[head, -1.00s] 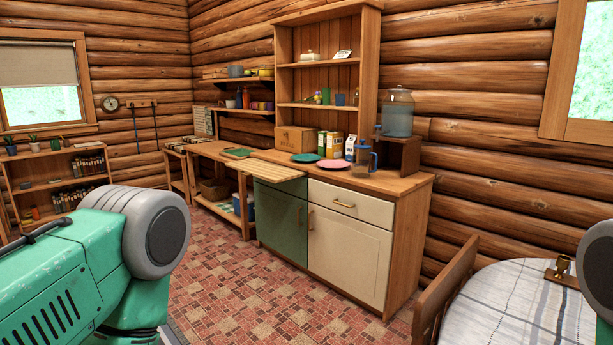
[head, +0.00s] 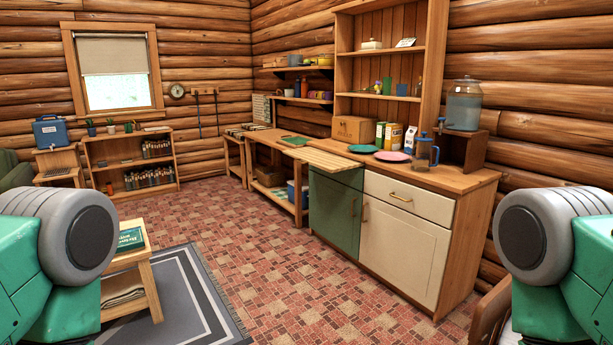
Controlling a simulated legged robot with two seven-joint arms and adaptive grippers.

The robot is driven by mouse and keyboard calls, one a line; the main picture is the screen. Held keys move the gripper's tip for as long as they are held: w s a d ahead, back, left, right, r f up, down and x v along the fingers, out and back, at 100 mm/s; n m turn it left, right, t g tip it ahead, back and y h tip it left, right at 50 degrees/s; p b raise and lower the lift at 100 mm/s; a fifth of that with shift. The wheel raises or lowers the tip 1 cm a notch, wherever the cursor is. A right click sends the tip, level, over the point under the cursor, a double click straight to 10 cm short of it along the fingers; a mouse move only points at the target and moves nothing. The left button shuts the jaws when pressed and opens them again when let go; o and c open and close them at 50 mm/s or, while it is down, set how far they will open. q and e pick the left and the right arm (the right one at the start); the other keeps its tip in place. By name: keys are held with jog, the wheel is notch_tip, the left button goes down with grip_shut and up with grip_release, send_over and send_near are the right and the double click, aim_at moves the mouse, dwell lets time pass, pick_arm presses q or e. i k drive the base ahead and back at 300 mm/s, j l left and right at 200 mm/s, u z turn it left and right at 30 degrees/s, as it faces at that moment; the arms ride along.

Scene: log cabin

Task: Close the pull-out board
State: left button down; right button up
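The pull-out board (head: 322,160) is a light slatted wooden board at the left end of the kitchen cabinet. It sticks out forward from under the countertop (head: 462,179), above the green cabinet door (head: 335,211). Beside that door are a cream drawer (head: 408,200) with a brass handle and a cream door below it. My two arms show only as green and grey links at the left and right edges of the head view. Neither gripper is in view, and both visible arm parts are well apart from the board.
A small wooden table (head: 145,284) with a book stands on a grey rug (head: 190,305) at the lower left. The tiled floor (head: 255,240) before the cabinet is clear. A teal plate (head: 362,149), a pink plate (head: 391,156) and a French press (head: 425,152) stand on the countertop.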

aim_at(328, 162)
jog(key=i+j+u, duration=0.1)
jog(key=i, duration=0.6)
jog(key=i+j+u, duration=0.1)
jog(key=i, duration=0.6)
jog(key=i+l+z, duration=0.1)
jog(key=i+z, duration=0.2)
jog(key=i, duration=0.35)
jog(key=i+z, duration=0.25)
jog(key=i, duration=0.35)
jog(key=i+j+z, duration=0.3)
jog(key=i, duration=0.35)
